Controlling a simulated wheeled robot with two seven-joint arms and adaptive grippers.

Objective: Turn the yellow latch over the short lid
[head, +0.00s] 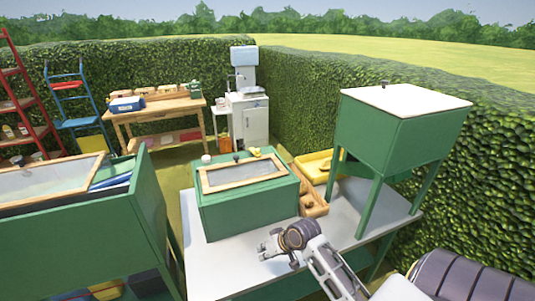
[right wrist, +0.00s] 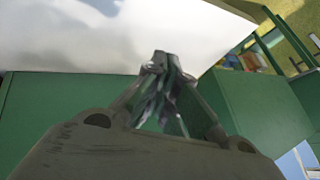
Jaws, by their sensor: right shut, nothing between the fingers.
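A green box (head: 250,211) stands on the pale-topped table. Its top holds a wood-framed, glazed lid (head: 243,172). A small yellow piece (head: 254,152), which looks like the latch, sits at the back edge of the box top; it is too small to tell which way it is turned. My right gripper (head: 266,247) is in front of the box, low over the table and apart from the box. It is shut and empty, as its closed fingers also show in the right wrist view (right wrist: 162,62). My left gripper is not in view.
A tall green box on legs with a white lid (head: 400,99) stands right of the box. A yellow tray (head: 313,165) and a wooden tray (head: 314,202) lie between them. Another green bin (head: 110,238) is at left. The table (head: 235,262) is clear in front of the box.

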